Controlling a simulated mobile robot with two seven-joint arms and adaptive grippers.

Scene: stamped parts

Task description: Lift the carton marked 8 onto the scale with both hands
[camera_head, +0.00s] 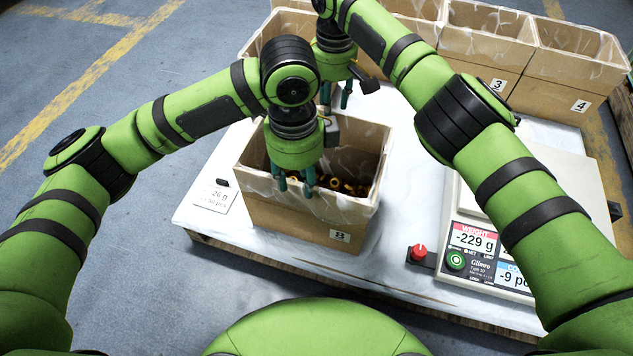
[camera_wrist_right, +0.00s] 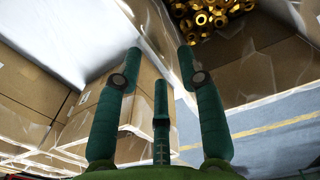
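The carton marked 8 (camera_head: 285,217) is an open brown box with a clear liner and brass parts inside, standing on the white-covered table. Brass parts (camera_wrist_right: 212,14) also show at the top of the right wrist view. The scale (camera_head: 468,258), right of the carton, has an empty-looking pale plate and reads -229 g. My left gripper (camera_head: 296,186) is at the carton's near rim, fingers pointing down and apart; whether they straddle the wall is unclear. My right gripper (camera_head: 337,97) is above the far rim, its fingers spread and empty in the right wrist view (camera_wrist_right: 160,65).
Cartons marked 3 (camera_head: 482,72) and 4 (camera_head: 560,97) stand in a row behind. A red knob (camera_head: 419,252) sits between carton and scale. A small label card (camera_head: 216,197) lies left of the carton. My right forearm passes over the scale.

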